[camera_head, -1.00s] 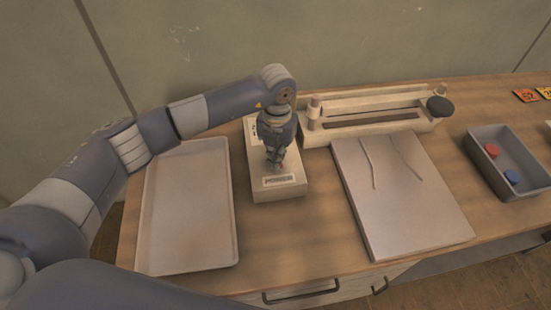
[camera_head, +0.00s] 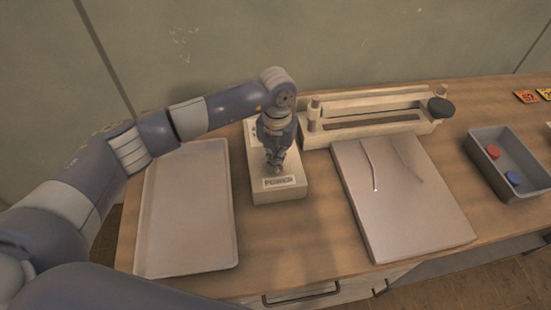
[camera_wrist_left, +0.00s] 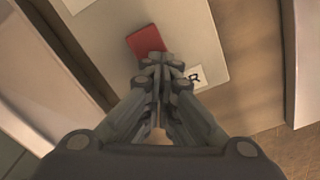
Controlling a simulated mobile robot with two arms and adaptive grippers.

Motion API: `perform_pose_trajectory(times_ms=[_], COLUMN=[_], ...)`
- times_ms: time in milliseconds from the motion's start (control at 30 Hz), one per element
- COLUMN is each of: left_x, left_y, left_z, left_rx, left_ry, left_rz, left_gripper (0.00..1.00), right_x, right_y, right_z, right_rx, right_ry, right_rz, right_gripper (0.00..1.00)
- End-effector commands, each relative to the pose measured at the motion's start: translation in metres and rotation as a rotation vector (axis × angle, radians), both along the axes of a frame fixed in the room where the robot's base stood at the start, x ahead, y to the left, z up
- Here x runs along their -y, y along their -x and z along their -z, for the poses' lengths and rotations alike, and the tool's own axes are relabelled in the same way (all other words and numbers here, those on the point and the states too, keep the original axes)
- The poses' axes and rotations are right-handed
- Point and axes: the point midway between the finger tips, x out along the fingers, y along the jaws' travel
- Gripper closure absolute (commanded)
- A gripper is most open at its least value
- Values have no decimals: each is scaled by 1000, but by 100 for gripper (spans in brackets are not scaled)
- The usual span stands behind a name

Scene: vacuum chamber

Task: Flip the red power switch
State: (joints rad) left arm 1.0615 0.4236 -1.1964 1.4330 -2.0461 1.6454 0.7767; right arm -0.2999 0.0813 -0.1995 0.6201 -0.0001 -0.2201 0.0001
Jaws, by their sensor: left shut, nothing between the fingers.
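The power box (camera_head: 290,190) is a pale box with a "POWER" label on its front part, standing on the wooden table. In the head view my left gripper (camera_head: 275,168) is over the box, pointing down, and it hides the switch. In the left wrist view the red power switch (camera_wrist_left: 147,41) shows on the box's pale top (camera_wrist_left: 192,35), just beyond the fingertips of my left gripper (camera_wrist_left: 160,62). The fingers are shut with nothing between them. I cannot tell whether the fingertips touch the switch. My right gripper is not in view.
A pale tray (camera_head: 228,240) lies left of the box. A flat white board (camera_head: 410,225) with two thin strands lies to the right. A sealer-like device (camera_head: 375,128) with a black knob stands behind it. A grey bin (camera_head: 520,190) holds red and blue pieces.

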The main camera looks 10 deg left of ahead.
Motion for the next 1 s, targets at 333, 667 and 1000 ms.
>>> perform_pose_trajectory(times_ms=[333,667,1000], left_x=[0,0,0], left_y=[-1,-2,-1], left_z=[-33,-60,-65], left_rx=[5,6,4], left_ry=[3,2,1], left_rz=[-1,-1,-1], left_gripper=[100,100,100], right_x=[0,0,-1], right_y=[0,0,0], right_z=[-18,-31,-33], right_rx=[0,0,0], right_ry=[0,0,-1], right_rz=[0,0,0], right_gripper=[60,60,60])
